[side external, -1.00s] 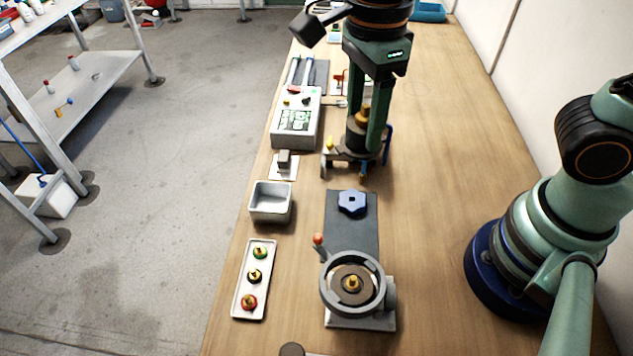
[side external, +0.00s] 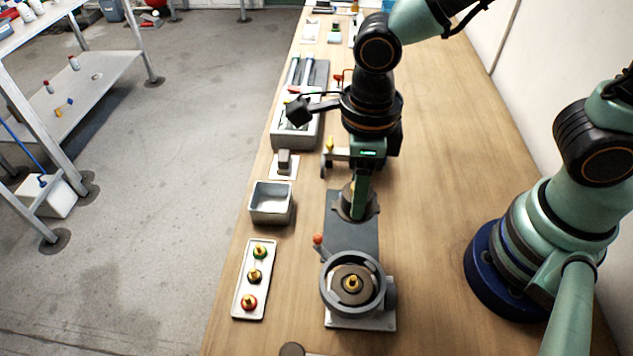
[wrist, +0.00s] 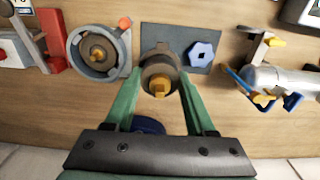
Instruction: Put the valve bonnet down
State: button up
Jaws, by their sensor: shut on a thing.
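The valve bonnet (wrist: 159,72), a dark grey-brown round body with a brass square-ended stem, sits between the green fingers of my gripper (wrist: 160,88). My gripper (side external: 358,203) is shut on it. In the side view the bonnet (side external: 347,205) is partly covered by a finger. It is over the dark grey mat (side external: 351,237); I cannot tell whether it touches the mat. In the wrist view the mat (wrist: 180,34) shows around it, with a blue lobed knob (wrist: 202,53) to its right. My gripper hides that knob in the side view.
A round grey fixture (side external: 352,308) with an orange-tipped lever stands just in front of the mat. Left of it are a white tray (side external: 244,311) with several brass-topped pieces and an open grey box (side external: 271,205). Bare wooden table lies to the right.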

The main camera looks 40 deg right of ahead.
notch_tip(320, 180, down, 10)
jog(key=shift+r, duration=0.1)
dwell(0.4)
jog(key=shift+f, duration=0.2)
jog(key=o, duration=1.3)
jog(key=shift+c, duration=0.2)
jog(key=shift+r, duration=0.1)
notch_tip(320, 180, up, 12)
jog(key=shift+r, duration=0.1)
jog(key=w+d+r+n+t, duration=0.2)
jog(key=d+r+n, duration=0.3)
jog(key=n, duration=0.8)
jog(key=w+d+r+n+t, duration=0.3)
jog(key=d+r+n, duration=0.2)
jog(key=d+n, duration=0.7)
jog(key=shift+w+d+r+n+t, duration=0.25)
jog(key=shift+r+n+t, duration=0.1)
jog(key=shift+n, duration=0.65)
